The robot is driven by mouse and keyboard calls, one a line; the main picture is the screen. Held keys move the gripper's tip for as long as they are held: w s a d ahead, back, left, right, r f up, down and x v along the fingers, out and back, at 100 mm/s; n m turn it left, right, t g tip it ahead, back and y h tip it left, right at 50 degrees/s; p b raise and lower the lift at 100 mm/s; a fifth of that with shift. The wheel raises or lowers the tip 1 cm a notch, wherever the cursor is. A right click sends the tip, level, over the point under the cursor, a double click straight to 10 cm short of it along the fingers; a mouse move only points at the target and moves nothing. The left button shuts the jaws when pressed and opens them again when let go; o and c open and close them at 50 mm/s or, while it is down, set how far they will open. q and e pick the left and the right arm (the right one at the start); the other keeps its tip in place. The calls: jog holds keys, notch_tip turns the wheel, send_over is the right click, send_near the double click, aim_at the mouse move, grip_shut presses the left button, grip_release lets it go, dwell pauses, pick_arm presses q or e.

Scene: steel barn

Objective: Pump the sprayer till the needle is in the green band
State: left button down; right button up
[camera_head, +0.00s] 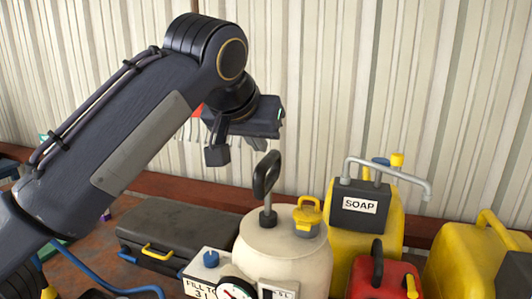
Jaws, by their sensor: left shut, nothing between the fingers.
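The sprayer is a cream, round-shouldered tank (285,250) at the bottom centre. Its black loop pump handle (266,175) stands upright on a short rod above the tank top. A yellow cap (308,215) sits on the tank's right shoulder. A round white gauge (236,290) shows at the tank's lower front, cut off by the bottom edge; I cannot read where its needle stands. My left gripper (259,143) is shut and empty, just above the handle and apart from it. My right gripper is not in view.
A black case (180,230) lies left of the tank, near a white box marked "FILL TO" (205,270) and a blue hose (105,280). Right stand a yellow SOAP jug (350,240) with a grey spout, a red can (385,280) and another yellow can (465,255). A corrugated wall (370,90) rises behind.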

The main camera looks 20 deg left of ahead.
pick_arm(q)
jog(key=v, duration=0.4)
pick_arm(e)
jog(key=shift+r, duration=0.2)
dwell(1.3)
